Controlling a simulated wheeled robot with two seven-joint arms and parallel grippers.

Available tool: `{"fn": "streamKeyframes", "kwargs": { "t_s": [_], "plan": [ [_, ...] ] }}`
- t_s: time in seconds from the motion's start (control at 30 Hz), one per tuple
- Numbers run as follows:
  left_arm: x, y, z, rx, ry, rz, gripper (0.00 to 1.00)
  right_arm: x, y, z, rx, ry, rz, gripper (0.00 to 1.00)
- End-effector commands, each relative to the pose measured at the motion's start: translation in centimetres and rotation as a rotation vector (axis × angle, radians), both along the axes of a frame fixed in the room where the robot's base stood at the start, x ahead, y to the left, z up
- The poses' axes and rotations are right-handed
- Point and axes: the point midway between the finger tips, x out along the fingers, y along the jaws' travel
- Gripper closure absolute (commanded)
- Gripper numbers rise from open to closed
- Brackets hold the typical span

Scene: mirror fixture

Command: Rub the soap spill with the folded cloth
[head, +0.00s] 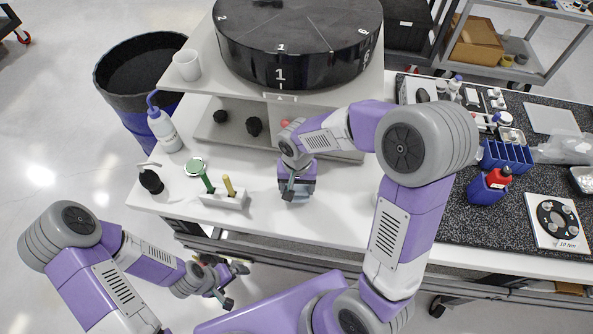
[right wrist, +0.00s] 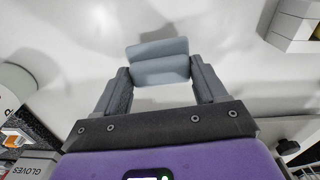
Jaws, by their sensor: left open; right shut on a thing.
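The folded cloth (right wrist: 158,62) is grey-blue and sits between the fingertips of my right gripper (right wrist: 160,78) in the right wrist view. In the head view my right gripper (head: 297,188) is low over the white table, to the right of the brush holder, shut on the cloth. The cloth is close above or on the tabletop; I cannot tell which. I cannot make out the soap spill; the white surface around the cloth shows only pale shine and shadow. My left gripper (head: 231,285) is open and empty, in front of the table's front edge.
A white holder (head: 223,199) with green and yellow handles stands left of my right gripper. A dark pump bottle (head: 151,181), a wash bottle (head: 163,130) and a white cup (head: 187,64) are further left. A shelf with a black drum (head: 298,30) stands behind.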

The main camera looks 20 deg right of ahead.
Motion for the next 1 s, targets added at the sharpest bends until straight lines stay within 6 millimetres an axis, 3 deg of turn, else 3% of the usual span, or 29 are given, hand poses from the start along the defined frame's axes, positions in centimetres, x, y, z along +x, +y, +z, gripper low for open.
{"fn": "streamKeyframes", "kwargs": {
  "t_s": [0.53,1.0],
  "plan": [
    [0.0,0.0,4.1,0.000,0.000,0.000,0.01,0.1,0.3,5.1,-0.001,0.003,0.008,0.57],
    [0.0,0.0,4.4,0.000,0.000,0.000,0.01,0.1,0.3,5.6,-0.002,0.004,0.009,0.57]
  ]
}}
